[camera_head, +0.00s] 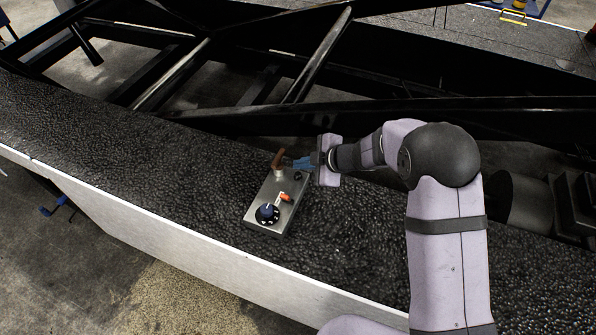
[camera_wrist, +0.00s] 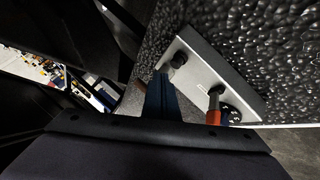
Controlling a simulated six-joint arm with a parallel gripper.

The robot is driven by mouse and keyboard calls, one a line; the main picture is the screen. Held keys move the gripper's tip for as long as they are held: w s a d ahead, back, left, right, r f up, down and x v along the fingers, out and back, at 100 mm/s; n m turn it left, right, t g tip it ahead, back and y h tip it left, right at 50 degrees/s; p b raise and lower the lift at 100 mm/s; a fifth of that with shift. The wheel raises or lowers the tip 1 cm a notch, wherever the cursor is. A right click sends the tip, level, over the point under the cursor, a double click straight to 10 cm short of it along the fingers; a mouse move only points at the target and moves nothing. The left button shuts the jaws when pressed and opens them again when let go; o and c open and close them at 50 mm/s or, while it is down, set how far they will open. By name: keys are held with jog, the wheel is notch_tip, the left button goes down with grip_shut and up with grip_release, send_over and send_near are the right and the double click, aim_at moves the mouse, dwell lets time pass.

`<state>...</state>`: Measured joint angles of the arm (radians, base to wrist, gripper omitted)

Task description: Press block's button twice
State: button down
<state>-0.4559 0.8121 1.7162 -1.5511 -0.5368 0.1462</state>
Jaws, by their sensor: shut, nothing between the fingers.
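The block (camera_head: 262,194) is a grey metal box lying on the dark, rough belt. Its top carries a dark dial (camera_head: 267,213), an orange-tipped switch (camera_head: 286,197), a small black button (camera_head: 297,176) and a brown knob (camera_head: 279,158) at the far end. In the wrist view the block (camera_wrist: 222,68) shows its black button (camera_wrist: 178,60) and the red-orange switch (camera_wrist: 213,107). My gripper (camera_head: 288,162) is shut and empty, its blue fingers beside the brown knob at the block's far end. In the wrist view the fingertips (camera_wrist: 160,78) appear close to the black button; I cannot tell whether they touch anything.
The belt (camera_head: 130,150) is clear to the left of the block. A pale side rail (camera_head: 180,265) runs along its near edge. Black frame beams (camera_head: 400,110) stand behind it. Concrete floor lies below.

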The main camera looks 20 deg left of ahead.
notch_tip(320, 180, up, 4)
jog(key=p, duration=0.4)
jog(key=shift+r, duration=0.1)
dwell(0.6)
